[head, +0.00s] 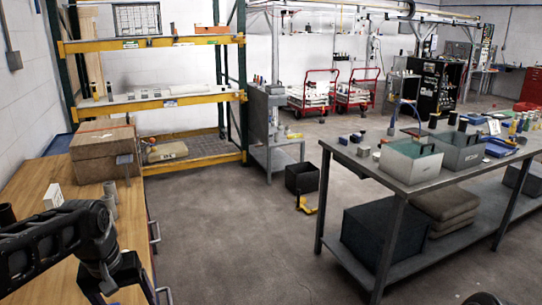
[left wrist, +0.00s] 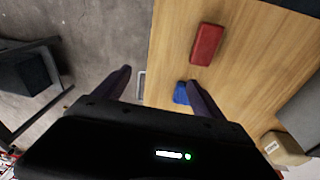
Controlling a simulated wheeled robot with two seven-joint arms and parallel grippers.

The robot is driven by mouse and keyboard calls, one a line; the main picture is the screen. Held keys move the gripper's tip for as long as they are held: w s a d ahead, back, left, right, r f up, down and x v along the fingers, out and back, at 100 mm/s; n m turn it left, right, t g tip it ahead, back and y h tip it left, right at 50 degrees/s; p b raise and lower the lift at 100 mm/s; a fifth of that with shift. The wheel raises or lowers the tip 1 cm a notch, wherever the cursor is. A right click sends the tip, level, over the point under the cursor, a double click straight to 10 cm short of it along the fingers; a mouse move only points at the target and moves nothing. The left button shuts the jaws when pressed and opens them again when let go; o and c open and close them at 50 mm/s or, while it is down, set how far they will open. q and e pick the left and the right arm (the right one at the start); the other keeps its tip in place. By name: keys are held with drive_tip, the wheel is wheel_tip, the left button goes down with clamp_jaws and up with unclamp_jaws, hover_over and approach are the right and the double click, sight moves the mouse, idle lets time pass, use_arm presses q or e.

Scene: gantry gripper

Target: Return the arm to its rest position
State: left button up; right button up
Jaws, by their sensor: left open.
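My left arm (head: 50,235) comes in from the left in the head view, over the wooden workbench (head: 40,178). My left gripper (head: 122,290) is at the bottom edge, near the bench's right edge, with its fingertips partly cut off. In the left wrist view the two dark fingers of the left gripper (left wrist: 159,76) stand wide apart, with nothing between them but floor and bench edge. A red block (left wrist: 207,44) lies on the bench beyond the fingers. A blue object (left wrist: 181,93) is partly hidden by the right finger. My right gripper does not show.
A cardboard box (head: 103,152), a white block (head: 53,196) and grey cylinders (head: 110,200) are on the bench. A yellow-beamed rack (head: 200,98) stands behind. A metal table (head: 450,172) with grey bins (head: 411,165) is at right. Open floor (head: 235,230) lies between.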

use_arm(q)
drive_tip(key=w+d+f+m+t+h, duration=0.1)
drive_tip(key=w+d+f+m+t, duration=0.15)
drive_tip(key=w+d+f, duration=0.45)
drive_tip(key=s+d+f+h, duration=0.1)
drive_tip(key=s+d+f, duration=0.1)
drive_tip(key=d+f, duration=0.45)
drive_tip(key=s+d+f+h, duration=0.1)
drive_tip(key=d+f, duration=0.2)
drive_tip(key=f, duration=0.7)
drive_tip(key=s+d+f+g, duration=0.1)
drive_tip(key=s+d+f, duration=0.3)
drive_tip(key=s, duration=0.3)
drive_tip(key=s+d+f+g, duration=0.1)
drive_tip(key=s+d+f, duration=0.2)
drive_tip(key=s+f, duration=0.2)
drive_tip(key=s+d+f+g+h, duration=0.1)
drive_tip(key=s+d+f, duration=0.3)
drive_tip(key=s, duration=0.6)
drive_tip(key=shift+s+d+f+m+g, duration=0.25)
drive_tip(key=shift+d+f+m+g, duration=0.1)
drive_tip(key=shift+f, duration=0.5)
